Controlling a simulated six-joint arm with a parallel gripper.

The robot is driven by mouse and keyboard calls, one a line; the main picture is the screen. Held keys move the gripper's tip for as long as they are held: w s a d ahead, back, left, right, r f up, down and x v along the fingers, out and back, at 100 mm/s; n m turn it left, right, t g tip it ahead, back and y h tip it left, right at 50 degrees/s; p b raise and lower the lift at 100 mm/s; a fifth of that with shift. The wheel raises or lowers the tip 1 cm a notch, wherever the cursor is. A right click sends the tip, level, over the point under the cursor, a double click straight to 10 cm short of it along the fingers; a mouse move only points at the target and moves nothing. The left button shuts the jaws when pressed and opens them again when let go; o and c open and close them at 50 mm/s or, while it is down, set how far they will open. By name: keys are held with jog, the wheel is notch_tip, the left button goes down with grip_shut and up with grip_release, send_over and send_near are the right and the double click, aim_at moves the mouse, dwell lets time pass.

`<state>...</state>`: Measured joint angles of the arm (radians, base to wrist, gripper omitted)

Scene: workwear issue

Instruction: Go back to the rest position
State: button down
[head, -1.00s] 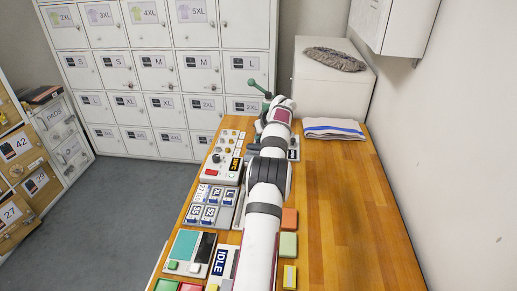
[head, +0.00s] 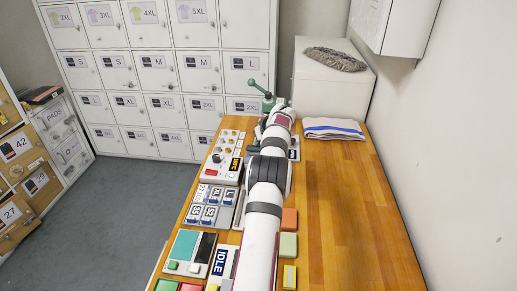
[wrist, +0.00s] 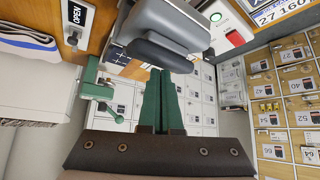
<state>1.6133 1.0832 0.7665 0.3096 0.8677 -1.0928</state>
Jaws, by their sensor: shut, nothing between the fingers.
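In the wrist view my gripper (wrist: 162,82) has two green fingers pressed together with nothing between them. They point away from the dark mounting plate towards the locker wall, clear of any object. A rounded grey part overlaps the view just beyond the fingertips. In the head view my arm reaches forward along the wooden bench, and its far end hides the fingers.
A green lever device (head: 267,98) stands at the bench's far end; it also shows in the wrist view (wrist: 92,85). A folded striped towel (head: 333,129) lies right of my arm. Button panels line the left edge. The right side of the wooden bench (head: 350,220) is bare.

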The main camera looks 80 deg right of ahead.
jog(key=shift+a+f, duration=0.1)
jog(key=shift+f, duration=0.15)
